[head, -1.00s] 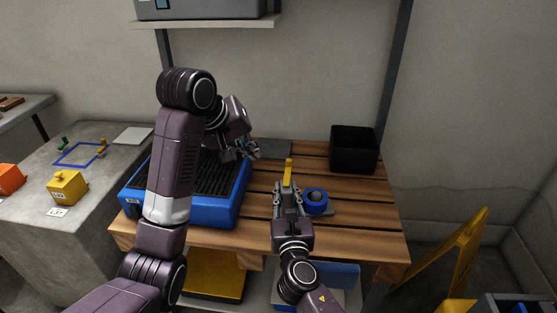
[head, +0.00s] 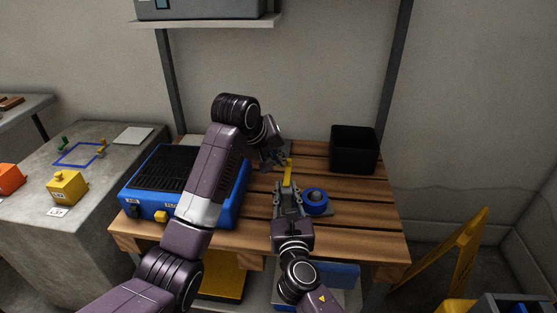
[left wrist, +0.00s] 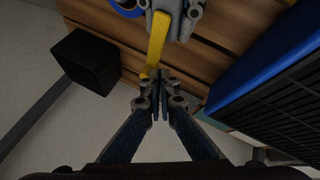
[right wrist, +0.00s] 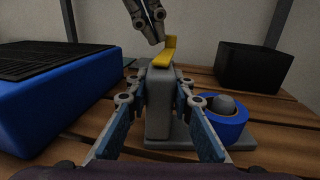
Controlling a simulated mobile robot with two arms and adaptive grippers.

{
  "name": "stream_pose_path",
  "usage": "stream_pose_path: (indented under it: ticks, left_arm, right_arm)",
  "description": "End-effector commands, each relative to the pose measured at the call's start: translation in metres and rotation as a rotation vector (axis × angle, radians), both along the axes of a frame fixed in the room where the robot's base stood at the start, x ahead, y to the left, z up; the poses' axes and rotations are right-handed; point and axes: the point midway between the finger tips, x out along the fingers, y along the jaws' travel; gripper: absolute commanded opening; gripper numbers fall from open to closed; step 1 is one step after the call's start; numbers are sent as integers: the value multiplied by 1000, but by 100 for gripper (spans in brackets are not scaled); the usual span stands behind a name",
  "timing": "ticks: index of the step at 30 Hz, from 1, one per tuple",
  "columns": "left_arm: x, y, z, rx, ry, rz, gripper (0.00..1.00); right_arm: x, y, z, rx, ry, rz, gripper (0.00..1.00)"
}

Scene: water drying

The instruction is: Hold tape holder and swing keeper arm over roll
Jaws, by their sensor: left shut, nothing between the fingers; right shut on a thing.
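The grey tape holder (right wrist: 159,105) stands on the wooden table, its post between the fingers of my right gripper (right wrist: 160,92), which is shut on it. The blue tape roll (right wrist: 224,117) sits on its base around a grey spindle, right of the post. The yellow keeper arm (head: 288,172) extends from the post top toward the back, not over the roll. It shows in the left wrist view (left wrist: 158,40) with an upturned end. My left gripper (left wrist: 157,75) is shut and empty, close beside that end; I cannot tell whether they touch.
A blue box with a black ribbed top (head: 160,215) stands left of the holder. A black open bin (head: 354,150) stands at the back right. The boards between the roll and the bin are clear. A wall rises behind the table.

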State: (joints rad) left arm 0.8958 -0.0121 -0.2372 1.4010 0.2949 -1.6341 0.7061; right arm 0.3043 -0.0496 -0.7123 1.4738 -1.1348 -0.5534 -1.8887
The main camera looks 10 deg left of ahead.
Motion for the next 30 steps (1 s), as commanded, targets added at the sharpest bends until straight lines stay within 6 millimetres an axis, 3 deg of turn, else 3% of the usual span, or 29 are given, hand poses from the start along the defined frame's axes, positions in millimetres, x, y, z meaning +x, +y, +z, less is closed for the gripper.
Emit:
stream_pose_path:
  ticks: [30]
  left_arm:
    - [4, -8, 0, 0, 3, -165, 0]
  right_arm:
    - [0, 0, 1, 0, -2, 0, 0]
